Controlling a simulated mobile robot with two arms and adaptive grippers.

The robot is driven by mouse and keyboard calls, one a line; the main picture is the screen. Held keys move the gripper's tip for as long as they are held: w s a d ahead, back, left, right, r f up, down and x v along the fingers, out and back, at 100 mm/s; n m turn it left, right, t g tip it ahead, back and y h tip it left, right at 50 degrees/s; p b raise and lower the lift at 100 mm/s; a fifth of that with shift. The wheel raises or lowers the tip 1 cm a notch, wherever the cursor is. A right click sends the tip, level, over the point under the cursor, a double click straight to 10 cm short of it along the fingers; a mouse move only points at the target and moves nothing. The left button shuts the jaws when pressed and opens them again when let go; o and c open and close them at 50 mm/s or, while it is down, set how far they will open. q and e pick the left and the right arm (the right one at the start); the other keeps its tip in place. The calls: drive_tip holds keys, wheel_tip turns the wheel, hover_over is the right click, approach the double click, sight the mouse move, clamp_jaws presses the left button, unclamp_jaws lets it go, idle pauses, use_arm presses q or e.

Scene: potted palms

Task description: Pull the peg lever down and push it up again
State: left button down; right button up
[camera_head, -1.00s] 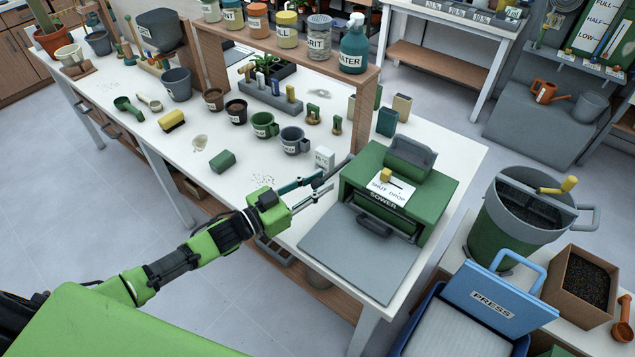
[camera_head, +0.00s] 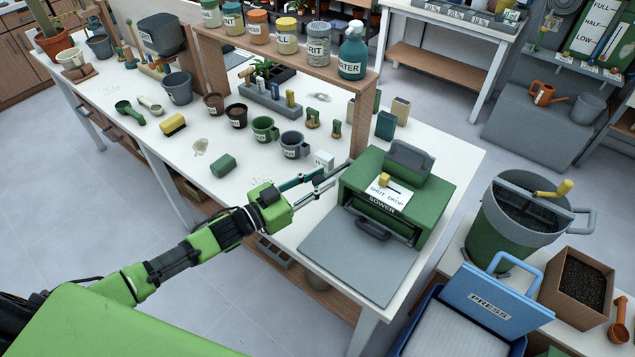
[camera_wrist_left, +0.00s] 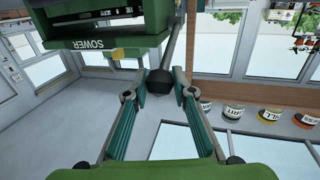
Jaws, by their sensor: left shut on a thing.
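The green sower (camera_head: 432,205) stands on the bench's right end. Its lever is a thin dark rod (camera_wrist_left: 176,38) with a black knob (camera_wrist_left: 160,82), beside the housing. In the head view the rod (camera_head: 340,170) runs along the sower's left side. My left gripper (camera_head: 323,178) reaches in from the left. In the left wrist view its two fingertips (camera_wrist_left: 158,83) are shut on the knob, one on each side. In the head view the fingers largely hide the knob. My right gripper is in neither view.
A grey tray (camera_head: 350,260) lies in front of the sower. A yellow peg (camera_head: 384,180) stands at the SHUT/DROP plate on its top. A wooden shelf post (camera_head: 364,125) rises close behind the fingers. A green block (camera_head: 223,165) and mugs stand left of the arm.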

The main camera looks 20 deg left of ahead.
use_arm(q)
drive_tip(key=w+r, duration=0.1)
drive_tip(key=r, duration=0.1)
drive_tip(key=w+r+p, duration=0.1)
drive_tip(key=r, duration=0.1)
drive_tip(key=w+d+r+p, duration=0.1)
drive_tip(key=r, duration=0.1)
drive_tip(key=shift+w+r, duration=0.2)
drive_tip(key=shift+w, duration=0.1)
drive_tip(key=shift+w+d+r+p, duration=0.25)
drive_tip(key=shift+w+r, duration=0.15)
drive_tip(key=shift+w, duration=0.1)
drive_tip(key=shift+w+d+r+p, duration=0.2)
drive_tip(key=shift+w+r, duration=0.15)
drive_tip(key=shift+w, duration=0.15)
drive_tip(key=c, duration=1.7)
unclamp_jaws()
drive_tip(key=shift+w+f, duration=0.1)
drive_tip(key=shift+f, duration=0.2)
drive_tip(key=v, duration=1.2)
